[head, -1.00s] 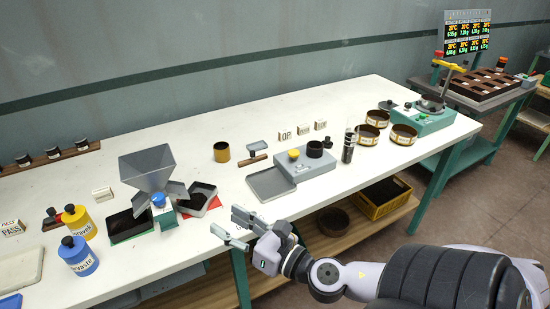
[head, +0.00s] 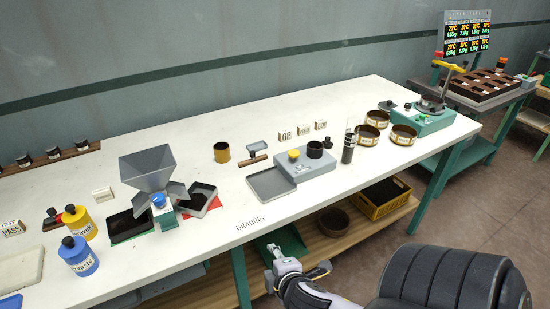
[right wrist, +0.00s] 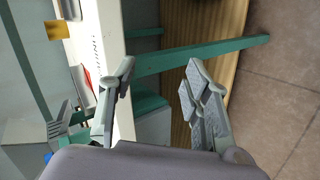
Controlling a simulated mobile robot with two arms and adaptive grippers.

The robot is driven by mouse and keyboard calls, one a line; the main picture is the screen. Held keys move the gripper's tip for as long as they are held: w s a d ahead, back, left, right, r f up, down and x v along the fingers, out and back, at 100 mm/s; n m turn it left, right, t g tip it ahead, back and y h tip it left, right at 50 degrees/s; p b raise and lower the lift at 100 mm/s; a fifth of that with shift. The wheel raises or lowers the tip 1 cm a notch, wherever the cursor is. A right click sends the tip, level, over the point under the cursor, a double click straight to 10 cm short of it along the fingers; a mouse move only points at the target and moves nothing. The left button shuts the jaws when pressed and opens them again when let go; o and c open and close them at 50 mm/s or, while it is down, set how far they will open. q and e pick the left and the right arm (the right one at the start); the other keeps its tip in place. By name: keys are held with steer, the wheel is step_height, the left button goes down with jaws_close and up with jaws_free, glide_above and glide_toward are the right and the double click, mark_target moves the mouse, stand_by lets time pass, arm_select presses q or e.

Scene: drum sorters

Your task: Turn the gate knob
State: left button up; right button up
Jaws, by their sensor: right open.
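A grey hopper (head: 148,164) stands on the white table at left. A blue knob (head: 158,200) sits at the front of its base, between two dark-filled trays, the left tray (head: 130,226) and the right tray (head: 199,200). My right gripper (head: 272,265) is in front of the table and lower than its front edge in the head view, to the right of the knob and well apart from it. In the right wrist view its two fingers (right wrist: 158,78) are spread with nothing between them. My left gripper is not in view.
Yellow bottle (head: 78,223) and blue bottle (head: 78,256) stand left of the hopper. A grey device (head: 302,165) with a yellow knob and a flat tray (head: 273,184) lie to its right. The table's front edge is beside my right gripper; a wooden shelf (head: 335,243) runs below.

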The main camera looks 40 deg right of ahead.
steer(key=f+m, duration=0.1)
steer(key=s+a+f+g, duration=0.1)
steer(key=s+f+m, duration=0.1)
steer(key=shift+a+f+m+g+y, duration=0.3)
steer(key=shift+a+f+g, duration=0.05)
steer(key=shift+g, duration=0.05)
